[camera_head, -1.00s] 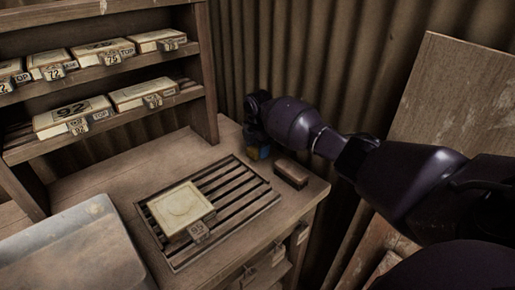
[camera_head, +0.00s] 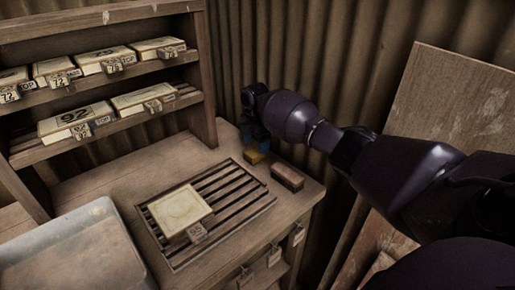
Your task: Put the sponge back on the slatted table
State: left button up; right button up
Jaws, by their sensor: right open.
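The slatted grid (camera_head: 232,202) is set into the table top, left of and in front of the sponge. My left gripper is out of view.
A brown block (camera_head: 287,177) lies close to the right of the sponge. A pale tile block (camera_head: 180,210) with a tag sits on the slats. A shelf (camera_head: 205,80) with tagged boxes stands at the left, a metal tray (camera_head: 70,250) at front left, and a corrugated wall (camera_head: 330,60) behind.

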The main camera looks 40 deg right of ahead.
aim_at(255, 151)
pick_arm(q)
jog(key=p, duration=0.1)
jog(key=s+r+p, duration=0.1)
jog(key=p, duration=0.1)
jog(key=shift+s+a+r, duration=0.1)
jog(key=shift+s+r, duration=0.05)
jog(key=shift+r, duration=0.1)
pick_arm(e)
notch_tip(255, 151, up, 8)
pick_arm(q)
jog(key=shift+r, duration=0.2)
pick_arm(e)
jog(key=shift+f, duration=0.1)
